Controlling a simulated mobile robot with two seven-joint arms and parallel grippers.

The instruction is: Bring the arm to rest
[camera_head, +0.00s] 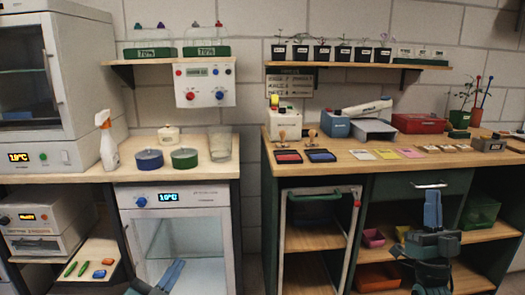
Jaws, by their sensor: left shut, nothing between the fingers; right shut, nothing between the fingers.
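My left gripper (172,272) shows at the bottom edge, in front of the glass-doored cabinet (173,197) with the blue display. Its blue fingers are together and hold nothing. My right gripper (433,210) points upward at the lower right, in front of the right bench's green drawer and open shelves. Its fingers are together and empty. Both grippers are apart from the items on the benches. Most of my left arm is out of the picture.
The left bench (205,172) carries a spray bottle (107,140), round containers and a glass beaker. The right bench (345,158) carries stamps, ink pads, seed packets and a red box (418,123). A wall shelf (355,66) holds potted seedlings. A gap separates the benches.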

